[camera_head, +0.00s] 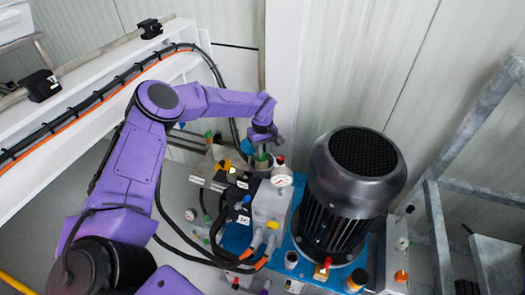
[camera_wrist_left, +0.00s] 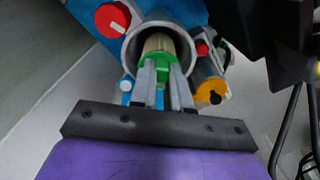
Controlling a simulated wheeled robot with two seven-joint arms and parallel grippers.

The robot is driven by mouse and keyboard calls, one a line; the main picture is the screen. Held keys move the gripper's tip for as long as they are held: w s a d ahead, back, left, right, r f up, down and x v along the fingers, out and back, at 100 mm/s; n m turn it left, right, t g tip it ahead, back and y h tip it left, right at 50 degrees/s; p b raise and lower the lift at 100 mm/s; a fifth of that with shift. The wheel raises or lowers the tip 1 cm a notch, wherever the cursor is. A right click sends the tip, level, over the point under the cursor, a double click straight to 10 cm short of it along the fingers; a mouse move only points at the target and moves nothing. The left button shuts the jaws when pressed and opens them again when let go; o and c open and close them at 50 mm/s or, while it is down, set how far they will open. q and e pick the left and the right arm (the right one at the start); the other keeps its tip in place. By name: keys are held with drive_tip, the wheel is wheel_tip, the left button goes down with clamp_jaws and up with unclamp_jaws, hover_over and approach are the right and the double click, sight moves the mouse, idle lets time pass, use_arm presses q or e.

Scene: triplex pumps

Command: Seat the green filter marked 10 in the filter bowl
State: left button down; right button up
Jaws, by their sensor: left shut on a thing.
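My left gripper (camera_head: 263,151) points down behind the pump block, shut on the green filter (camera_head: 262,162). In the left wrist view my two grey fingers (camera_wrist_left: 162,85) close on the filter's green end (camera_wrist_left: 155,65). Its pale body reaches into the round grey mouth of the filter bowl (camera_wrist_left: 129,52). The bowl's rim surrounds the filter in that view. How deep the filter sits is hidden, and the number 10 cannot be read. My right gripper is in neither view.
A large dark motor (camera_head: 352,180) stands to the right of the bowl. A pressure gauge (camera_head: 282,177) is close in front of it. A red knob (camera_wrist_left: 112,19) and a yellow-orange part (camera_wrist_left: 212,91) flank the bowl. Black hoses run at the left.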

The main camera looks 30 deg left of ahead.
use_arm(q)
drive_tip(key=shift+f, duration=0.15)
drive_tip(key=shift+f+b, duration=0.4)
drive_tip(key=shift+b, duration=0.1)
drive_tip(key=c, duration=1.1)
unclamp_jaws()
drive_tip(key=shift+r, duration=0.25)
drive_tip(key=shift+w+r+p, duration=0.1)
drive_tip(key=shift+r+p, duration=0.55)
drive_tip(key=shift+p, duration=0.1)
wheel_tip(320, 180, up, 12)
drive_tip(key=shift+f, duration=0.2)
